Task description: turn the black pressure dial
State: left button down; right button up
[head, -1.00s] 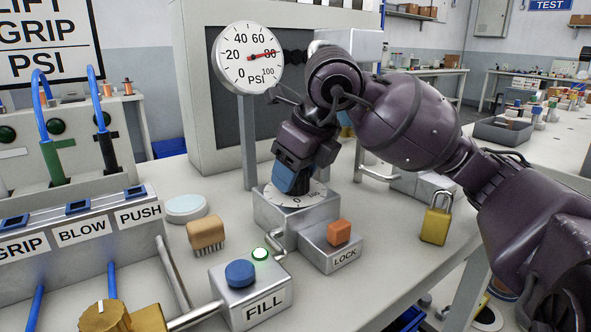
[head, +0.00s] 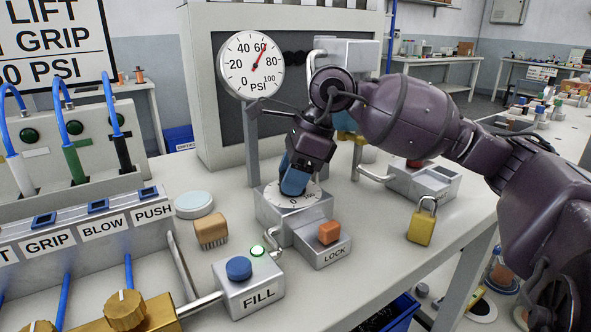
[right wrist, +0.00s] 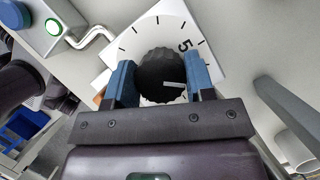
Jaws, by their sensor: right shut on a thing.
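The black pressure dial (right wrist: 160,75) is a ribbed knob with a white pointer mark, on a white scale plate (right wrist: 200,28) in the right wrist view. In the head view the dial is hidden behind my fingers, on top of a metal block (head: 290,212). My right gripper (head: 293,182) comes down onto it from above. In the right wrist view its two blue fingers (right wrist: 161,84) are on either side of the dial, shut on it. The round PSI gauge (head: 252,65) has its red needle near 60. My left gripper is not in view.
A LOCK block with an orange button (head: 329,232) adjoins the dial block. A FILL box with a blue button (head: 239,268) and a lit green lamp (head: 257,251) stands in front. A brush (head: 211,231) and a yellow padlock (head: 422,222) lie on the bench.

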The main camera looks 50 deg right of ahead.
jog(key=shift+n+g, duration=0.3)
jog(key=shift+n, duration=0.6)
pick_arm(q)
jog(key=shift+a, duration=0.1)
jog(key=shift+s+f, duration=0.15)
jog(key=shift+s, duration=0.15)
pick_arm(e)
jog(key=o, duration=0.9)
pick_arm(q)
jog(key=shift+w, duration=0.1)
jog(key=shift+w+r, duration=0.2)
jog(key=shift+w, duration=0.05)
pick_arm(e)
jog(key=shift+r, duration=0.25)
pick_arm(q)
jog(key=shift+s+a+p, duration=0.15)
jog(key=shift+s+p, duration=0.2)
jog(key=shift+p, duration=0.4)
pick_arm(e)
jog(key=shift+r, duration=9.7)
